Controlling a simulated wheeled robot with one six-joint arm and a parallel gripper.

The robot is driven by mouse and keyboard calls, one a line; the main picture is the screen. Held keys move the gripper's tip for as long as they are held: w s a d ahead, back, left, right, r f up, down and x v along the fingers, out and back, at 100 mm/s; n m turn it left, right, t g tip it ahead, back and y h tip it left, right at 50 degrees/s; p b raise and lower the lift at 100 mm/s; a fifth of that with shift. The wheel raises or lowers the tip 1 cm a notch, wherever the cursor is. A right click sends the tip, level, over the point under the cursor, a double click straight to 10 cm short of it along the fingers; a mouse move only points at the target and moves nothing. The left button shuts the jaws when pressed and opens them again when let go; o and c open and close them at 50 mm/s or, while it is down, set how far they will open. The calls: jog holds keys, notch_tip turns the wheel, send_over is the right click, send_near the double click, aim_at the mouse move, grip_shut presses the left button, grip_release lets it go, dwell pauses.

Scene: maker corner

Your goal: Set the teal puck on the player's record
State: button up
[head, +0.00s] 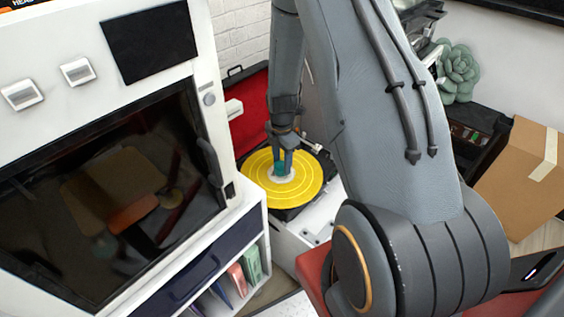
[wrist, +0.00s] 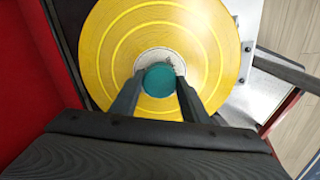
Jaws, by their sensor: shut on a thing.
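The teal puck (wrist: 159,79) is between the fingers of my gripper (wrist: 158,92), which is shut on it. In the head view the puck (head: 280,168) shows as a small teal patch between the fingertips of my gripper (head: 282,167). It is over the pale centre label of the yellow record (head: 311,183), which lies on the record player (head: 296,211). In the wrist view the puck covers the lower middle of the label on the record (wrist: 108,50). I cannot tell whether the puck touches the record. My fingers hide its sides.
The player's open red-lined lid (head: 249,106) stands behind and left. A white cabinet with a dark glass door (head: 135,185) is close on the left. A cardboard box (head: 520,180) and a green succulent (head: 457,70) are at the right. The tonearm (head: 300,138) is near the record's back edge.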

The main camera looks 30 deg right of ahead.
aim_at(282, 165)
jog(key=shift+f, duration=0.55)
jog(key=o, duration=0.9)
notch_tip(282, 165, up, 11)
jog(key=p, duration=0.6)
jog(key=shift+p, duration=0.4)
dwell(0.3)
